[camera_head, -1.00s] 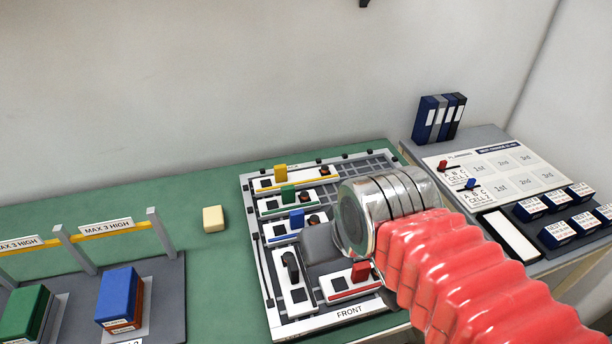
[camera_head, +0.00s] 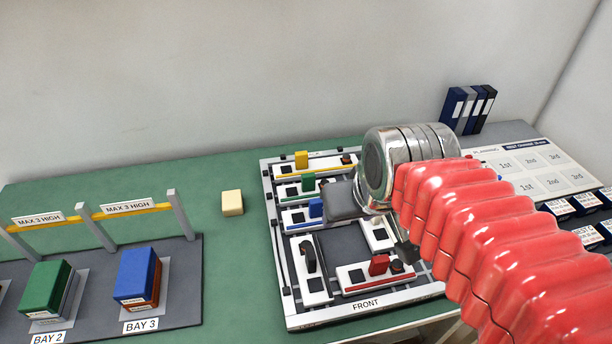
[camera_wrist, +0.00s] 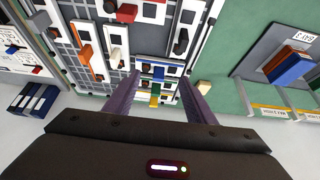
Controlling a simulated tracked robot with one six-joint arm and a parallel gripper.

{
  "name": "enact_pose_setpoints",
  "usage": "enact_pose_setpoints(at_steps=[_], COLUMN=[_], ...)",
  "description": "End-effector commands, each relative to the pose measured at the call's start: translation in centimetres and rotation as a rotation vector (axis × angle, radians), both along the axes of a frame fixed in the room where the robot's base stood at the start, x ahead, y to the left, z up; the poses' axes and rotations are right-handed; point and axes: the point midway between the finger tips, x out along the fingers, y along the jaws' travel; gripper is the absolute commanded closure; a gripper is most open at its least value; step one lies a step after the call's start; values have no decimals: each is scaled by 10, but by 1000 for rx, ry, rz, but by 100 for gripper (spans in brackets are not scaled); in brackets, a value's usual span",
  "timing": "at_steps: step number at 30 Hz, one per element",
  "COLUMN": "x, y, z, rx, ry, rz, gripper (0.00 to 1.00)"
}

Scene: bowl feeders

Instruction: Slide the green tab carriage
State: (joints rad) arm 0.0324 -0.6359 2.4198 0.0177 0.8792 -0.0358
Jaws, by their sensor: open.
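The green tab carriage is a white block with an upright green tab (camera_head: 308,182), in the second row from the back of the framed board (camera_head: 292,322). The wrist view shows the green tab (camera_wrist: 155,87) between the yellow and blue ones. My gripper (camera_wrist: 160,76) is open, its two purple fingers on either side of these rows in the wrist view. Nothing is between the fingers in a grip, and I cannot tell their height above the board. In the head view my arm and gripper cover the right ends of the rows, and the fingertips are hidden.
The yellow tab (camera_head: 301,160) stands behind the green one and the blue tab (camera_head: 316,208) in front. A red tab (camera_head: 379,265) and a black handle (camera_head: 308,257) are nearer the front. A cream block (camera_head: 232,203) lies left of the board. Stacked bays stand farther left.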

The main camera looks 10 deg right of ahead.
Motion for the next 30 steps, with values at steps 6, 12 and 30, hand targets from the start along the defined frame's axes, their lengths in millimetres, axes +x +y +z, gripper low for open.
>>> enact_pose_setpoints(at_steps=[6, 12, 30], x=[49, 95, 229], y=[1, 2, 7], z=[5, 3, -42], rx=[0, -1, -1], ry=[22, 38, 82], rz=[1, 2, 4], gripper=[50, 50, 50])
